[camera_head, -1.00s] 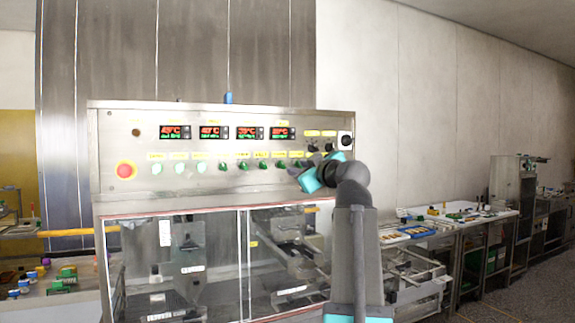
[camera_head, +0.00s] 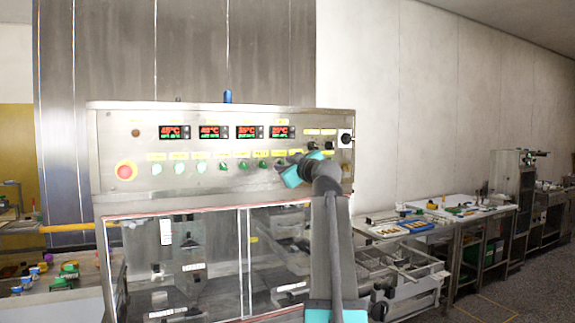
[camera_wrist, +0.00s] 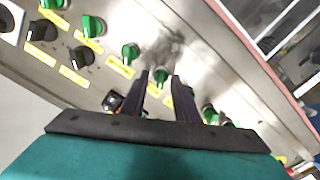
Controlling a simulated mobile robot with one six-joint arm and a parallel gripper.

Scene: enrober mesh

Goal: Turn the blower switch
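A row of green rotary switches with yellow labels runs along the steel control panel (camera_head: 205,187) in the head view. The labels are too blurred to read, so I cannot tell which one is the blower switch. In the wrist view my gripper (camera_wrist: 160,75) has its two dark fingers apart, pointing at the panel. One green switch (camera_wrist: 161,77) shows between the fingertips, with gaps beside it; I cannot tell whether the fingers touch it. Another green switch (camera_wrist: 130,53) lies just up and left of it. In the head view my wrist hides part of the row.
A red emergency button (camera_head: 124,171) is at the panel's left. Glass doors (camera_head: 180,265) are below. A cluttered bench (camera_head: 460,217) stands at the right.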

